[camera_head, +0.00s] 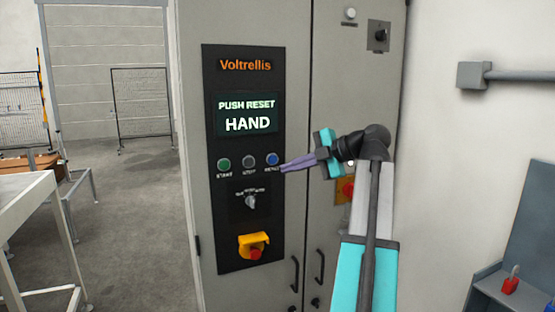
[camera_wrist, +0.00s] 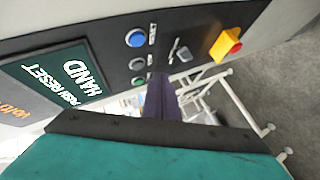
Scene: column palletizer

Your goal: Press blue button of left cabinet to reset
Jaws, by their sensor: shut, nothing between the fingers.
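The left cabinet (camera_head: 190,100) has a dark control panel (camera_head: 212,120) with a screen reading "PUSH RESET" and "HAND". The blue button (camera_head: 272,159) is the rightmost in a row with a grey button (camera_head: 249,161) and a green button (camera_head: 223,164). My gripper (camera_head: 283,169) is shut and empty, its purple fingers pointing left, with the tips just right of and slightly below the blue button. In the wrist view the blue button (camera_wrist: 136,38) shows clear of the fingers (camera_wrist: 158,78). I see no contact with it.
A selector switch (camera_head: 251,201) and a red emergency stop on a yellow housing (camera_head: 254,246) sit below the buttons. The right cabinet door (camera_head: 322,100) is behind my arm. A white table (camera_head: 35,195) stands at left; the floor (camera_head: 130,220) between is clear.

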